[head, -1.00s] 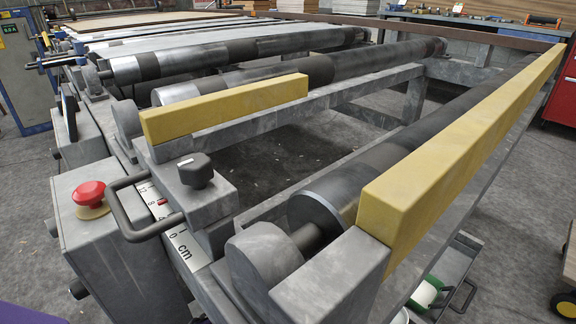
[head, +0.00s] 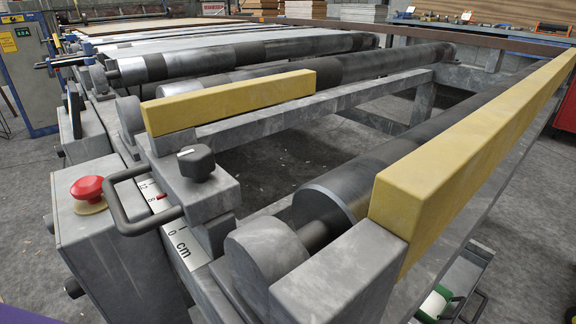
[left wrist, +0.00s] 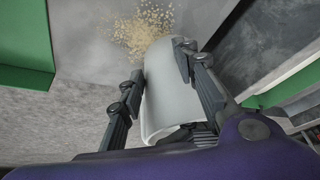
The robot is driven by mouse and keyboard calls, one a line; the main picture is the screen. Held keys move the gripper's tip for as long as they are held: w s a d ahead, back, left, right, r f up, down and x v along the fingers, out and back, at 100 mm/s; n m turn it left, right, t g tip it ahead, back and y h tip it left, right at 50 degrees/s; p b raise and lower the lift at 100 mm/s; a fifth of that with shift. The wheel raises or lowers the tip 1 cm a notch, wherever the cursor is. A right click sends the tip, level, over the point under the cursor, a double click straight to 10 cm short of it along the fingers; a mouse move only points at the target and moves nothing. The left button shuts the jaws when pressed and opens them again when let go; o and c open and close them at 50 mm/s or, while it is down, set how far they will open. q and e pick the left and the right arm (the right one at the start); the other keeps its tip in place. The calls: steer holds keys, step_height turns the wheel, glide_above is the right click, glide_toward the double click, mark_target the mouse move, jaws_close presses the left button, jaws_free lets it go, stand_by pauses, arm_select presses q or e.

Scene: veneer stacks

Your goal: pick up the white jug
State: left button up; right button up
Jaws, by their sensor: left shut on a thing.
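The white jug (left wrist: 165,95) is in the middle of the left wrist view, between the two dark fingers of my left gripper (left wrist: 160,65). The gripper is shut on it, with one finger on each side. The near end of the jug is partly hidden by the gripper, and I cannot make out its handle. I cannot identify the jug in the head view. Neither gripper shows in the head view, and my right gripper is in no view.
A grey roller machine (head: 345,285) with yellow bars (head: 470,150) fills the head view. A red button (head: 88,188) and a black handle (head: 125,215) stick out at left. A green-and-white item (head: 434,303) lies low at right. Pale crumbs (left wrist: 140,32) lie beyond the jug.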

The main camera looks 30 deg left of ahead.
arm_select(q)
steer(key=shift+s+f, duration=0.3)
jaws_close()
steer(key=shift+s+a, duration=0.1)
steer(key=shift+f, duration=0.15)
